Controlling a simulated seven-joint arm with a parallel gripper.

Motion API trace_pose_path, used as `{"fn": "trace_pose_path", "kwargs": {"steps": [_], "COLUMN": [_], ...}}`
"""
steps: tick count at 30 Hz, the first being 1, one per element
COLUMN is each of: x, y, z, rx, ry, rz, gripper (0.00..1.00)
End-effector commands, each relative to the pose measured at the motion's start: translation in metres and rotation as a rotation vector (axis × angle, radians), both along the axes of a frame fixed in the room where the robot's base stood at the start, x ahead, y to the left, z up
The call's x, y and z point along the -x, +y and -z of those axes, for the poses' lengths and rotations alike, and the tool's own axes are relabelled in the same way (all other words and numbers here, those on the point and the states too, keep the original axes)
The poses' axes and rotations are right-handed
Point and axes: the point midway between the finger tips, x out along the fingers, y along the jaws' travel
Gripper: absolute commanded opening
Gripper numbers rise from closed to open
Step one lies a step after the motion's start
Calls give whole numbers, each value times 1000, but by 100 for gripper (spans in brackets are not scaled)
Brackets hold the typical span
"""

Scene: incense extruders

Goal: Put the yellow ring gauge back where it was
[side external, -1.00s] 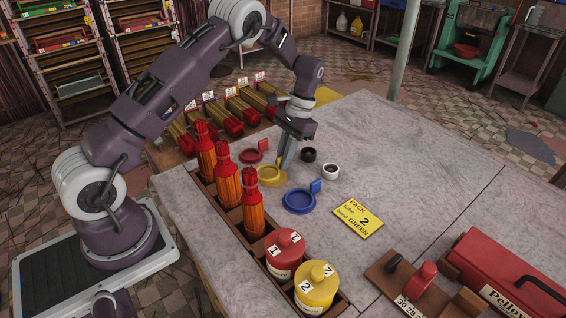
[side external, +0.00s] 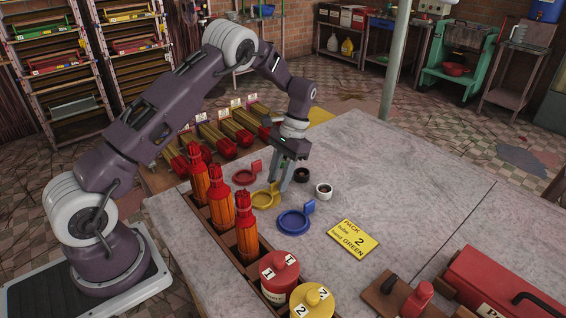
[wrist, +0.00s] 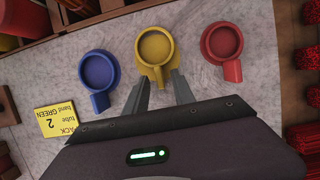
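The yellow ring gauge (side external: 264,199) lies flat on the grey table between the red ring gauge (side external: 244,176) and the blue ring gauge (side external: 293,222). In the wrist view the yellow ring gauge (wrist: 155,47) is at top centre, its handle tab pointing toward my gripper. My gripper (side external: 281,183) is low over the table at the tab side of the yellow ring. In the wrist view my gripper (wrist: 158,92) has its fingers apart, one on each side of the tab, with gaps visible. The blue ring (wrist: 98,72) is left and the red ring (wrist: 222,42) right.
A black cup (side external: 302,175) and a white cup (side external: 323,191) stand close right of my gripper. A rack of orange bottles (side external: 221,212) runs along the left edge. A yellow card (side external: 354,240) lies on the table. The far right tabletop is clear.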

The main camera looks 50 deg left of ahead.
Motion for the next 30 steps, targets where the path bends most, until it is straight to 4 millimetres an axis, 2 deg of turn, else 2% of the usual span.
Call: {"fn": "trace_pose_path", "kwargs": {"steps": [9, 13, 19, 21, 23, 26, 27, 29, 30], "x": [-27, -33, -34, -32, -26, 0, 16, 44, 67], "y": [1, 1, 0, -3, -9, -28, -38, -53, -63], "z": [-74, -92, -101, -113, -137, -194, -216, -245, -261], "rx": [-3, -1, 0, 0, 1, 7, 9, 13, 16], "ry": [-6, -3, -2, -24, -68, -182, -235, -315, -370], "rz": [0, -1, -1, -5, -16, -38, -42, -46, -47], "gripper": [31, 31, 31, 31, 31, 31, 31, 31, 31]}}
